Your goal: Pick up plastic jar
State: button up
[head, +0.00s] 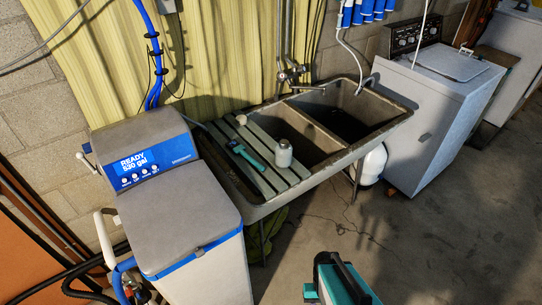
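A small pale grey plastic jar (284,154) with a rounded top stands upright on the slatted drainboard (282,184) of the utility sink. It is near the inner edge of the slats, beside the left basin. Teal and black parts, likely of my own arm, show at the bottom edge, well apart from the jar. My gripper's fingers do not show.
A teal tool (250,157) lies left of the jar, and a small round beige item (241,119) sits behind. A faucet (293,74) rises behind the sink basins. A water softener (185,215) stands left, a washer (437,105) right. The front floor (440,240) is clear.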

aim_at(283, 150)
jog(key=u, duration=4.6)
jog(key=i, duration=0.1)
jog(key=z, duration=3.1)
jog(key=k, duration=0.2)
jog(key=u, duration=2.35)
jog(key=k, duration=1.3)
jog(key=u, duration=0.15)
